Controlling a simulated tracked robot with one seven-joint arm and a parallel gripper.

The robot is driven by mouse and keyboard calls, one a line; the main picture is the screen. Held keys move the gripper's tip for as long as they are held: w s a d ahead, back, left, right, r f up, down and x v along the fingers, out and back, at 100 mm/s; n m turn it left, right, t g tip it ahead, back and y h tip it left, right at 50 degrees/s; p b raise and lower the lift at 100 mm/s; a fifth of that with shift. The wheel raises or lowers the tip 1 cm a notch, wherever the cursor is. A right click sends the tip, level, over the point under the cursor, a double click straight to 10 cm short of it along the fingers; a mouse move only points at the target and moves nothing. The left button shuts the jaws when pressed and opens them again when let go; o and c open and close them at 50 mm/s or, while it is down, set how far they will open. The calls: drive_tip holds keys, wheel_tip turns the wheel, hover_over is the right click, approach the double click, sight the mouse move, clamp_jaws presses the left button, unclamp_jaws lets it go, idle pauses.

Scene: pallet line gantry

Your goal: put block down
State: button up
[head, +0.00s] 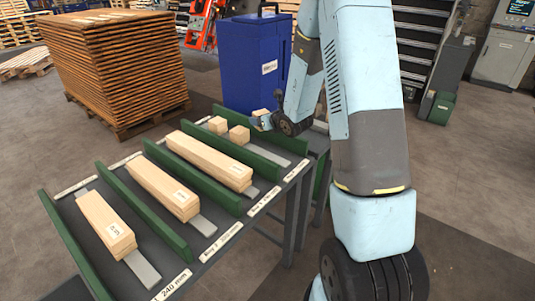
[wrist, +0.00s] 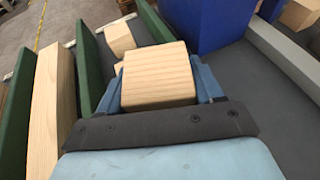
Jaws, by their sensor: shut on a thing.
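My gripper (head: 261,122) is shut on a small pale wooden block (wrist: 158,76), which sits between its two blue fingers. The held block also shows in the head view (head: 261,112), partly covered by the gripper. It is near the far end of the sorting table, by the blue bin. Whether it touches the surface below cannot be told. Two similar small blocks, a far one (head: 218,125) and a nearer one (head: 239,135), lie in the lane to the left. The far one also shows in the wrist view (wrist: 120,38).
Green dividers (head: 205,178) separate the table's lanes. Long labelled timbers (head: 208,160) lie in the lanes to the left. A blue bin (head: 255,62) stands close behind the gripper. Another block (wrist: 299,14) shows at the wrist view's upper right. Grey surface right of the gripper looks clear.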

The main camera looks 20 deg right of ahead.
drive_tip(key=s+d+r+n+g+y, duration=0.1)
drive_tip(key=s+d+r+n+y, duration=0.1)
drive_tip(key=s, duration=0.7)
drive_tip(key=s+d+r+n+g+y, duration=0.1)
drive_tip(key=s+d+r+n+y, duration=0.1)
drive_tip(key=s, duration=0.6)
hover_over(265, 153)
drive_tip(key=s, duration=0.1)
wheel_tip(265, 153, down, 9)
drive_tip(key=shift+d, duration=0.1)
drive_tip(key=shift+w+a+f, duration=0.2)
drive_tip(key=shift+w+f, duration=0.3)
drive_tip(key=shift+f, duration=1.7)
